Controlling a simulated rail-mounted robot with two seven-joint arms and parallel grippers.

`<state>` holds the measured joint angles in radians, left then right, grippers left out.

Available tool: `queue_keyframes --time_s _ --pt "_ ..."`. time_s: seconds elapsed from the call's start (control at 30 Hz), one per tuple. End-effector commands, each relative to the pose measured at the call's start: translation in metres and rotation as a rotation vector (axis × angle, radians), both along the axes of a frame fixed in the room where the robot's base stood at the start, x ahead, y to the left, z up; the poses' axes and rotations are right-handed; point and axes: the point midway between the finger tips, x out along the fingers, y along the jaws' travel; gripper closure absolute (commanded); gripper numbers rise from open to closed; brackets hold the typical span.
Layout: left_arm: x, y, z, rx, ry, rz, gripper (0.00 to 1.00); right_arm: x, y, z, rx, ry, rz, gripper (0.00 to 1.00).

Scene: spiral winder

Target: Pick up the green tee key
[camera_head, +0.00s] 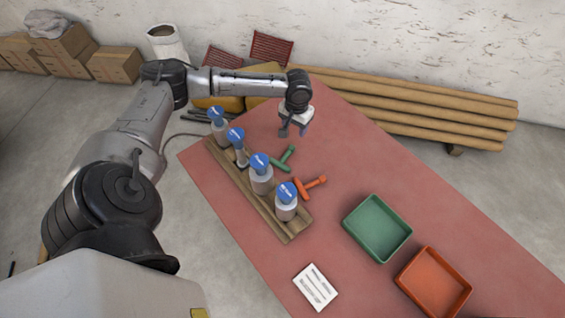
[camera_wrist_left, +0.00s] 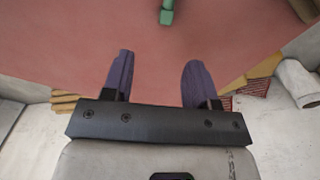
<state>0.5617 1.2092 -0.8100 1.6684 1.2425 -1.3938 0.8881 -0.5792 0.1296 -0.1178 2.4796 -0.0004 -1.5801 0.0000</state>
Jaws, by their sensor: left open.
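The green tee key (camera_head: 284,159) lies on the red table top, next to the wooden rack of bottles. Its green end also shows at the top edge of the left wrist view (camera_wrist_left: 167,12); the rest of it is out of that frame. My left gripper (camera_head: 294,130) is above the table, beyond the green key and apart from it. In the left wrist view its two purple fingers (camera_wrist_left: 155,72) are spread with nothing between them. An orange tee key (camera_head: 310,187) lies nearer, to the right of the green one. My right gripper is in neither view.
A wooden rack (camera_head: 245,192) holds several blue-topped bottles left of the keys. A green tray (camera_head: 377,228), an orange tray (camera_head: 433,282) and a white printed card (camera_head: 315,287) are on the near part of the table (camera_head: 350,165). The table between the keys and its far right edge is clear.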

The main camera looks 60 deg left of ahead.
Motion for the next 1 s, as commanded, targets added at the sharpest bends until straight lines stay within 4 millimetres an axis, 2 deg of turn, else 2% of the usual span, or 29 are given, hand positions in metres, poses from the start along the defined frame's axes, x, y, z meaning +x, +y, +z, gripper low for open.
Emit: queue_keyframes --time_s 0.2,0.4,0.83,1.0 --pt "0.0 0.003 -0.037 0.0 0.002 0.012 0.47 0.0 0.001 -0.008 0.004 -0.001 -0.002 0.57" --pt "0.0 0.003 -0.066 -0.001 0.001 0.011 0.47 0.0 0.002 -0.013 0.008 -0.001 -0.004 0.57" --pt "0.0 0.005 -0.087 0.001 0.001 0.009 0.47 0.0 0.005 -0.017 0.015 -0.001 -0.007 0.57" --pt "-0.002 0.01 -0.107 0.001 0.002 0.009 0.47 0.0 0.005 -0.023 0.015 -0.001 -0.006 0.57"
